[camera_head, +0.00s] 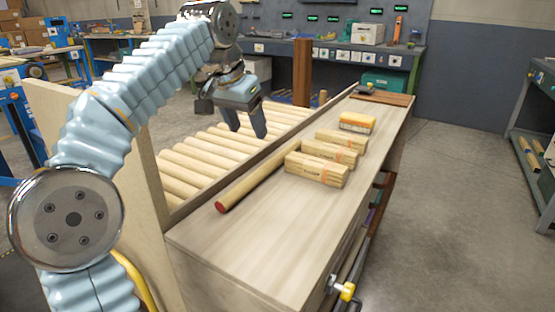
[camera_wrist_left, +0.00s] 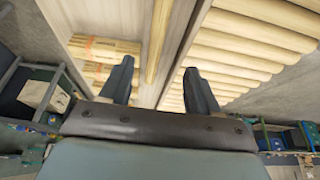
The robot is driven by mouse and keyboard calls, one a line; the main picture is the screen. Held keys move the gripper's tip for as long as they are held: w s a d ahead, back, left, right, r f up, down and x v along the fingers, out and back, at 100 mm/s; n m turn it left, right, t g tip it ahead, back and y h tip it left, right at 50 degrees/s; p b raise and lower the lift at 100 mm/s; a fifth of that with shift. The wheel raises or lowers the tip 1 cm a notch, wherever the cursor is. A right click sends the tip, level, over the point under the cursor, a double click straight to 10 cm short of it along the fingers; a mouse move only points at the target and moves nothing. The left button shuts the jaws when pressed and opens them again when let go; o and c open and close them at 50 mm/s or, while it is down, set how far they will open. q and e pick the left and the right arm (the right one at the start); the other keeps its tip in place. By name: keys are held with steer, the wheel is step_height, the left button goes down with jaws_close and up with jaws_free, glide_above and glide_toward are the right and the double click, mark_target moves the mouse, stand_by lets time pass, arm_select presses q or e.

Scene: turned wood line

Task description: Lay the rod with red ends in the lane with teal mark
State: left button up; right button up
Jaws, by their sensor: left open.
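A long pale wooden rod with a red end (camera_head: 250,183) lies along the left side of the bench top, beside the wood blocks. Only its near end shows red; its far end is hidden behind the blocks. My left gripper (camera_head: 248,134) is open and empty, above the roller bed to the left of the rod. In the left wrist view a long rod (camera_wrist_left: 158,40) shows beyond and between the open fingers, apart from them. I cannot make out a lane with a teal mark. My right gripper is not in view.
A roller bed (camera_head: 195,165) lies to the left, behind a frame edge. The near bench top is clear.

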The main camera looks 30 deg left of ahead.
arm_select(q)
glide_above(264, 166)
steer(key=s, duration=0.2)
steer(key=f, duration=0.7)
steer(key=shift+a+f, duration=0.3)
steer(key=x, duration=0.5)
steer(key=shift+d+f, duration=0.15)
steer(key=shift+d, duration=0.05)
steer(key=shift+c, duration=0.2)
jaws_close()
